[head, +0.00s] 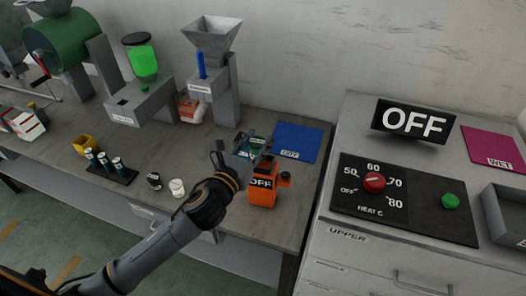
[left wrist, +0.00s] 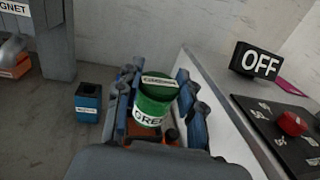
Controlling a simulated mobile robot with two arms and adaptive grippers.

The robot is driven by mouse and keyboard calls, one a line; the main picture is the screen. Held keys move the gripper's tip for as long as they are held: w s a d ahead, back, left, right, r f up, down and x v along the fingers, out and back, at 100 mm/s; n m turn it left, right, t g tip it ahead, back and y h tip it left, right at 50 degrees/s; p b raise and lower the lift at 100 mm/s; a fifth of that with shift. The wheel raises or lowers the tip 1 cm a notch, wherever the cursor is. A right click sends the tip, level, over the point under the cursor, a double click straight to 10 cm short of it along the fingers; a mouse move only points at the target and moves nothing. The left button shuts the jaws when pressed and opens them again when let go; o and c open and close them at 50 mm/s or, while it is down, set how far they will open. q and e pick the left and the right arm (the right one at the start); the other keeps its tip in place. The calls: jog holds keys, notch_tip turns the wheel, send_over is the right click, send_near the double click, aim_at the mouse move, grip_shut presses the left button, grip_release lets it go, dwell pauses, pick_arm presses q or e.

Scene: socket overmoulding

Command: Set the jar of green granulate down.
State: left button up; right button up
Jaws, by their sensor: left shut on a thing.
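My left gripper (left wrist: 160,100) is shut on the jar of green granulate (left wrist: 153,108), a green jar with a labelled lid and a label starting "GRE", which stands between the blue-grey fingers in the left wrist view. In the head view the gripper (head: 252,147) is over the right part of the bench, just left of the blue mat, and largely covers the jar. I cannot tell whether the jar's base touches the bench. My right gripper is not in view.
An orange unit marked OFF (head: 262,193) stands close in front of the gripper. A heater cabinet (head: 345,120) borders the bench right.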

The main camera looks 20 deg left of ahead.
aim_at(261, 144)
pick_arm(q)
jog(key=shift+w+d+f, duration=0.2)
jog(key=shift+w+f, duration=0.8)
jog(key=shift+f, duration=0.25)
jog(key=f, duration=0.3)
jog(key=shift+w+d+f, duration=0.1)
jog(key=shift+w+f, duration=0.15)
jog(key=shift+f, duration=0.2)
jog(key=o, duration=1.2)
jog(key=shift+c, duration=0.2)
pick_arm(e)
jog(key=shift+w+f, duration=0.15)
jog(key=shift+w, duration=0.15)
pick_arm(q)
jog(key=shift+r, duration=0.1)
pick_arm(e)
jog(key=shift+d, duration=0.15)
